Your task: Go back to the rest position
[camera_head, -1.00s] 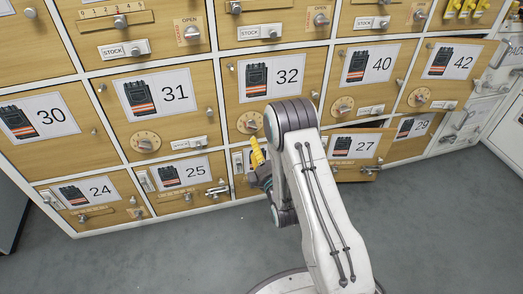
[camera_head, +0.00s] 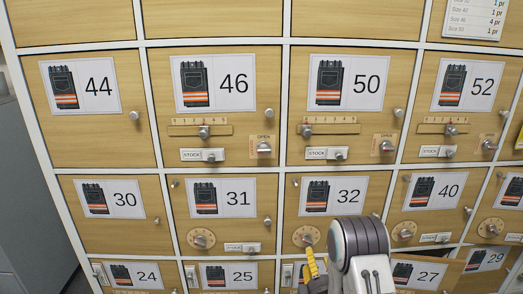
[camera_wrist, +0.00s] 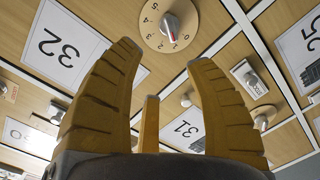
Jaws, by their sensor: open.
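My gripper (camera_wrist: 155,95) fills the lower part of the wrist view, its yellow ribbed fingers spread wide with nothing between them. In the head view its yellow finger (camera_head: 311,264) shows at the bottom, in front of the lower part of door 32 (camera_head: 333,200), left of my grey and white arm. Door 32 also shows upside down in the wrist view (camera_wrist: 62,48), with a round dial (camera_wrist: 167,25) above the fingers. Door 31 (camera_head: 214,204) is left of my gripper. My arm hides the area below door 32.
Door 27 (camera_head: 419,273) stands ajar at lower right, close to my arm. Door 29 (camera_head: 487,260) is beside it. Doors 44, 46, 50 and 52 (camera_head: 468,88) form the row above and look shut, with knobs and sliders sticking out. A printed list (camera_head: 474,18) hangs at upper right.

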